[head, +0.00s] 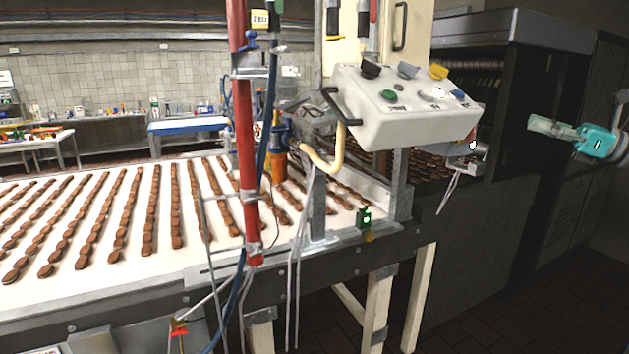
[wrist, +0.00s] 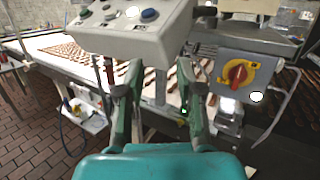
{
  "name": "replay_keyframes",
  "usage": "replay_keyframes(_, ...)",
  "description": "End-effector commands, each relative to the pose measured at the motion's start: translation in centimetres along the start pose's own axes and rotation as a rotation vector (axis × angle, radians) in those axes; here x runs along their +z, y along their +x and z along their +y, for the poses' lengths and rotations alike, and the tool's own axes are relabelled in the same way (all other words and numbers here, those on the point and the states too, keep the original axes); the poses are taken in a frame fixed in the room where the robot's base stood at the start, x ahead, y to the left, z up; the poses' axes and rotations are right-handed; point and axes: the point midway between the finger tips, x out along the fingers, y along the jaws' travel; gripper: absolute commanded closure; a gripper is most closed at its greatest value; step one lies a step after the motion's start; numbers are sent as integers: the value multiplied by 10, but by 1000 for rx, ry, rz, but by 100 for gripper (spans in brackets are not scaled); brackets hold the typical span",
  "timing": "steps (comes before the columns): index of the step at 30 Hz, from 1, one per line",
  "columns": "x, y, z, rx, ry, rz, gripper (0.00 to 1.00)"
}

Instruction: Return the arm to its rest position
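My teal gripper (head: 550,127) is at the right of the head view, held in the air to the right of the control box and pointing left. In the wrist view my gripper (wrist: 158,88) shows two dark green fingers spread apart, with nothing held between them. The white control box (head: 405,108) has several coloured buttons and knobs. It also shows at the top of the wrist view (wrist: 135,38), beyond the fingers. A gap shows between my gripper and the box in the head view.
A conveyor table (head: 110,275) with rows of brown biscuits fills the left. A red post (head: 244,140) stands before it. A dark machine cabinet (head: 530,75) is behind my arm. The wrist view shows a red-and-yellow rotary switch (wrist: 237,73) at the right. Tiled floor lies at the lower right.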

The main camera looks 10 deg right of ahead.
Motion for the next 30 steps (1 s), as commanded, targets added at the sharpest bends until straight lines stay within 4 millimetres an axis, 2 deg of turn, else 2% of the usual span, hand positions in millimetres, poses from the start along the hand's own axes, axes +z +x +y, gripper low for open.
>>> replay_keyframes(1, -23, 5, 3, 5, 37, -28, 64)
replay_keyframes(3, -50, 11, 8, 10, 93, -73, 64)
replay_keyframes(8, -110, 24, 25, 19, 226, -176, 64)
replay_keyframes(14, -182, 36, 57, 28, 402, -298, 64)
replay_keyframes(23, -280, 43, 121, 33, 684, -467, 64)
replay_keyframes(30, -347, 40, 183, 28, 921, -589, 64)
